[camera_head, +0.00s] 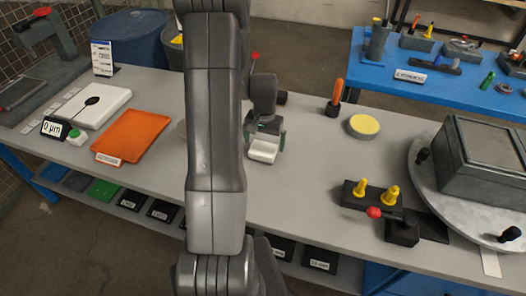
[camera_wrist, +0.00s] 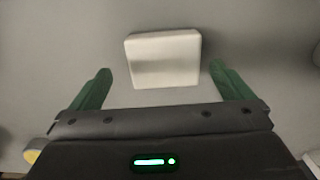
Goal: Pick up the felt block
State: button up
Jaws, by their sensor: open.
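The felt block is a small off-white block (camera_wrist: 164,60) lying on the grey table. In the wrist view it is in the upper middle, in line with the gap between the fingers. My gripper (camera_wrist: 160,82) is open, with one green finger on each side and clear space between each finger and the block. In the head view the block (camera_head: 263,149) shows just below my gripper (camera_head: 265,133), near the middle of the table. I cannot tell how high the fingers are above the table. Part of the table there is hidden by my arm.
An orange tray (camera_head: 134,136) lies to the left. A round yellow pad (camera_head: 364,125) and an orange-handled tool (camera_head: 336,98) stand to the right. Yellow pegs (camera_head: 390,194) and a red-knobbed lever (camera_head: 375,212) are farther right. The table between block and pad is clear.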

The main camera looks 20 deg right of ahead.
aim_at(263, 149)
jog(key=shift+w+a+f+p, duration=0.1)
jog(key=shift+f+p, duration=0.1)
jog(key=shift+f, duration=0.65)
jog(key=shift+s+a+f+p, duration=0.1)
jog(key=shift+f+p, duration=0.1)
jog(key=shift+f, duration=0.6)
jog(key=shift+w+a+f+p, duration=0.1)
jog(key=shift+f+p, duration=0.1)
jog(key=shift+f, duration=0.65)
jog(key=shift+c, duration=0.4)
jog(key=c, duration=0.9)
jog(key=shift+o, duration=0.2)
jog(key=shift+r, duration=0.15)
notch_tip(263, 149, up, 10)
jog(key=shift+f+b, duration=0.1)
jog(key=shift+b, duration=0.65)
